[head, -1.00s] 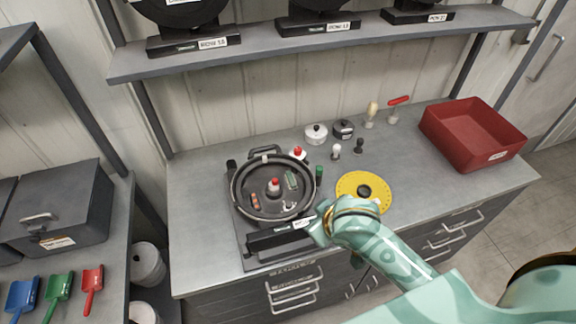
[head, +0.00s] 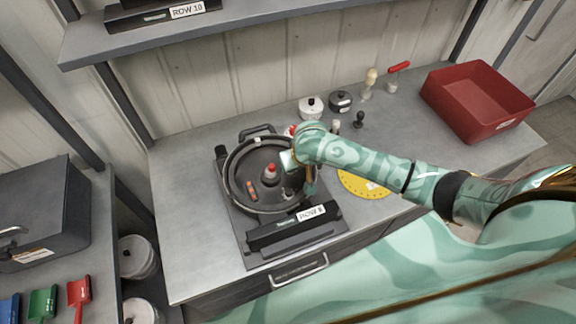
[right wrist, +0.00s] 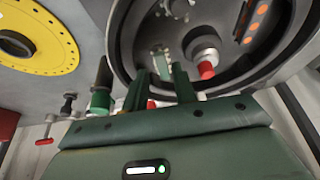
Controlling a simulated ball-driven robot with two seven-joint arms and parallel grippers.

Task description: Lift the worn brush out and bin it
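The round black seed meter housing (head: 232,190) sits open on the bench, with a red-tipped hub (head: 270,172) in its middle. In the right wrist view the housing (right wrist: 125,40) fills the top right. The small pale green brush (right wrist: 160,62) lies inside it; in the head view my arm hides it. My right gripper (right wrist: 161,82) reaches over the housing with its two fingers apart, the brush showing between and beyond the tips. I cannot tell how far above it they are. A red open bin (head: 476,105) stands at the back right. My left gripper is not in view.
A yellow disc (head: 362,184) lies right of the housing, partly under my arm. Small pots (head: 341,101), brushes and knobs stand along the back. A green knob (right wrist: 101,98) stands close beside the housing. The ROW 9 label block (head: 300,222) is in front.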

